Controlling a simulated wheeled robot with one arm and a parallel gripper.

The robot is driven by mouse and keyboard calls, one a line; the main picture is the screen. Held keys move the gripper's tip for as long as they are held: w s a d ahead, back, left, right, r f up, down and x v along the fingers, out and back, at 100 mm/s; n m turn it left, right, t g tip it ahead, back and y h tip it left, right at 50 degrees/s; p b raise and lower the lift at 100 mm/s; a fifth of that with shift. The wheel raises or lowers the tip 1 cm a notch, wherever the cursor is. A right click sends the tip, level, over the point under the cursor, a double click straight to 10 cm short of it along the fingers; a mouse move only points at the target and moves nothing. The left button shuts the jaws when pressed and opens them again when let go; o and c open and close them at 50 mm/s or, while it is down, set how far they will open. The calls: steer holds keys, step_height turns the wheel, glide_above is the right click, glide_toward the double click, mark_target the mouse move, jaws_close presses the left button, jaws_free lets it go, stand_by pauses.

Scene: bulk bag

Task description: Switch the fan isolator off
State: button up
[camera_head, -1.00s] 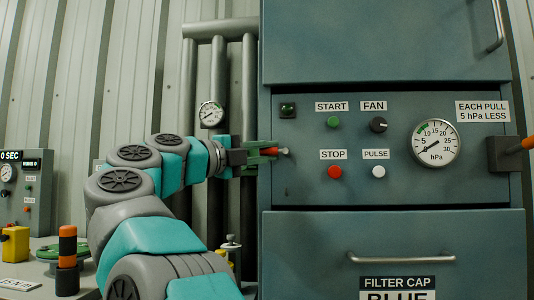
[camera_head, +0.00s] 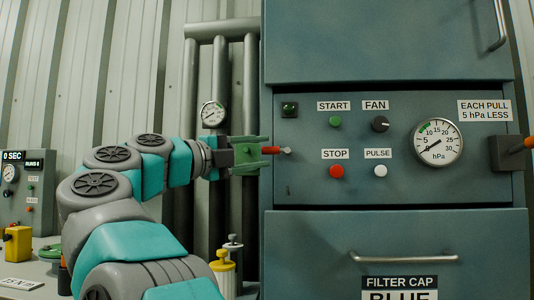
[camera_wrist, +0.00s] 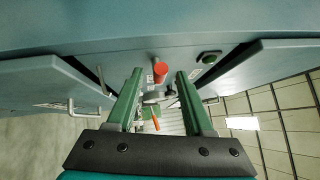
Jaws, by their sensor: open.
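A red-gripped lever (camera_head: 270,150) with a metal end sticks out at the left edge of the blue-grey cabinet's control panel. Its red grip also shows in the wrist view (camera_wrist: 160,72). My gripper (camera_head: 252,156) is just left of the lever, with green fingers. In the wrist view the fingers stand apart with the red grip between and about level with their tips, not clamped. I cannot tell whether a finger touches it. A black rotary knob (camera_head: 380,124) sits under the FAN label (camera_head: 375,105), to the right of my gripper. No label reading "isolator" shows.
The panel has a green START button (camera_head: 336,121), red STOP button (camera_head: 337,171), white PULSE button (camera_head: 380,171) and a gauge (camera_head: 437,143). Grey pipes (camera_head: 220,75) stand behind my gripper. A drawer handle (camera_head: 402,257) sticks out.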

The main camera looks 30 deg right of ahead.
steer(key=v, duration=0.4)
steer(key=shift+a+f, duration=0.1)
steer(key=shift+a, duration=0.2)
